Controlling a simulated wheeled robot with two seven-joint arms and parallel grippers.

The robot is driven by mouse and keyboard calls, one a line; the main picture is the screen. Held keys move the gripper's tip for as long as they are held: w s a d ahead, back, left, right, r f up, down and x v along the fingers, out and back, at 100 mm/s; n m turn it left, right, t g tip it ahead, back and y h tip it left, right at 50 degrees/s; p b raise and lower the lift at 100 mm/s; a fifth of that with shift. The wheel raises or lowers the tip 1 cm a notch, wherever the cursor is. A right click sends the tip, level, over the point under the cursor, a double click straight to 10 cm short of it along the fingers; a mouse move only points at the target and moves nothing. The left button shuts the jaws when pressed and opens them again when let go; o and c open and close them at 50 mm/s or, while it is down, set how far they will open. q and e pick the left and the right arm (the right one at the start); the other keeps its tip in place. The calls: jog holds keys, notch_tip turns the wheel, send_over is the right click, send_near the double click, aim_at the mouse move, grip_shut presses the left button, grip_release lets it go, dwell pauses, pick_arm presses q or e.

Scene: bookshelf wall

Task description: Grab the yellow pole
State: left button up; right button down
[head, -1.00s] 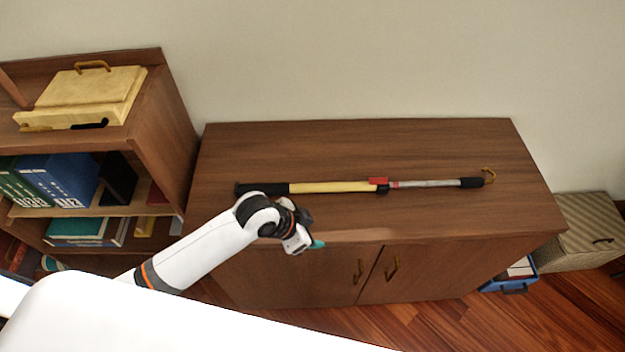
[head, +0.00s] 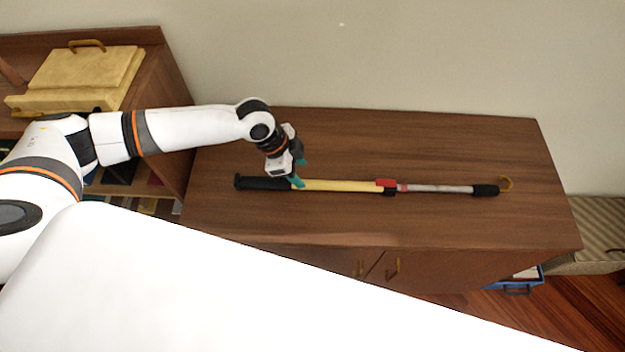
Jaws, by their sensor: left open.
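The yellow pole (head: 340,186) lies flat on top of the brown wooden cabinet (head: 430,220). It has a black grip at its left end, a yellow section, a red clamp, a grey rod and a hook at its right end. My left gripper (head: 299,173) is open above the pole, by the place where the black grip meets the yellow section. Its teal fingertips hide a little of the pole there. I cannot tell whether they touch it. My right gripper is not in view.
A shelf (head: 172,90) with a yellow case (head: 85,75) on top stands at the left. A striped box (head: 598,225) and a blue bin (head: 515,284) are on the floor at the right. The rest of the cabinet top is clear. A wall is behind it.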

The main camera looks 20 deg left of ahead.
aim_at(311, 182)
pick_arm(q)
jog(key=shift+x, duration=0.95)
jog(key=shift+w+d+f+p, duration=0.2)
jog(key=shift+f+p, duration=0.25)
jog(key=shift+f, duration=0.05)
jog(key=p+x, duration=0.1)
jog(key=x, duration=0.3)
jog(key=shift+w+f, duration=0.1)
jog(key=shift+f, duration=0.05)
grip_shut()
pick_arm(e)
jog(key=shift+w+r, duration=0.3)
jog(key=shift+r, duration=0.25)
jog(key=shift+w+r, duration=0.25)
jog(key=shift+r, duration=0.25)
